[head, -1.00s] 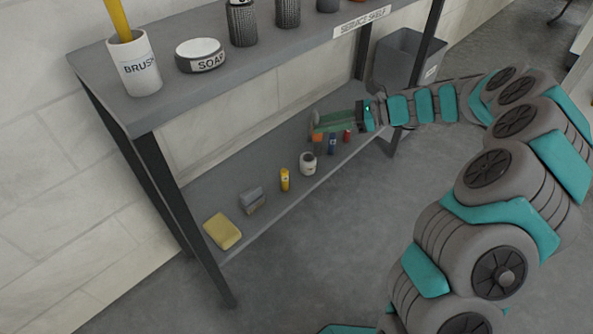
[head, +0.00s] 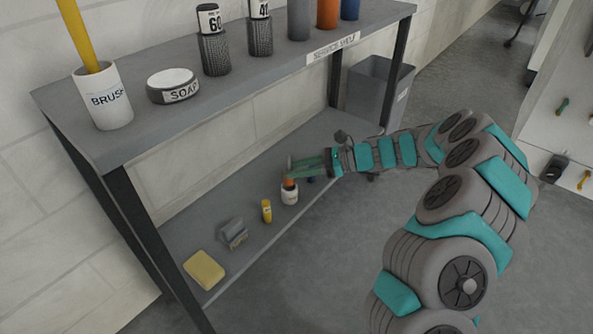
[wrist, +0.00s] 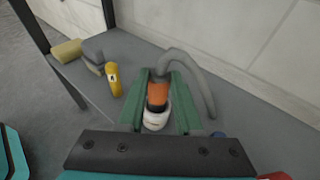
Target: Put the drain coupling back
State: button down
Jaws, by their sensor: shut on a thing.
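My gripper (head: 303,166) reaches over the lower shelf from the right, with green fingers. In the wrist view its fingers (wrist: 160,98) stand on both sides of an orange cylindrical piece (wrist: 158,94), apparently the drain coupling, and are shut on it. The piece is roughly upright; its orange end also shows in the head view (head: 289,182). A grey curved hose (wrist: 195,75) runs beside the fingers in the wrist view; where it joins is unclear. A white jar (head: 289,197) appears just under the orange end. I cannot tell whether they touch.
On the lower shelf (head: 215,200) are a yellow bottle (head: 266,211), grey blocks (head: 233,234) and a yellow sponge (head: 204,270). A blue item is partly hidden by my gripper. The upper shelf (head: 250,90) holds a brush cup, soap and several cylinders. A grey bin (head: 375,90) stands behind.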

jog(key=c, duration=0.6)
grip_release()
jog(key=p+v, duration=0.1)
jog(key=v, duration=1.1)
jog(key=shift+w+p, duration=0.1)
jog(key=shift+p, duration=0.2)
jog(key=s+a+r+n+g+h, duration=0.1)
jog(key=s+a+r+n+h, duration=0.2)
jog(key=s, duration=0.4)
jog(key=s+a+r+n+g+h, duration=0.1)
jog(key=s+a+r+n+g, duration=0.1)
jog(key=s+a+n, duration=0.3)
jog(key=s+a+r+n+g+h, duration=0.1)
jog(key=s+r+n+h, duration=0.15)
jog(key=s, duration=0.55)
jog(key=s+d+f+n+h, duration=0.1)
jog(key=s+d+n+h, duration=0.1)
jog(key=s+d, duration=0.2)
jog(key=s+d+f+n+t+h, duration=0.1)
jog(key=s+d+n+h, duration=0.2)
jog(key=s, duration=0.7)
jog(key=s+d+f+n+h, duration=0.1)
jog(key=s+d+n+h, duration=0.2)
jog(key=s+d, duration=0.3)
jog(key=shift+s+d+f+t, duration=0.25)
jog(key=shift+s+t, duration=0.05)
jog(key=shift+s, duration=0.35)
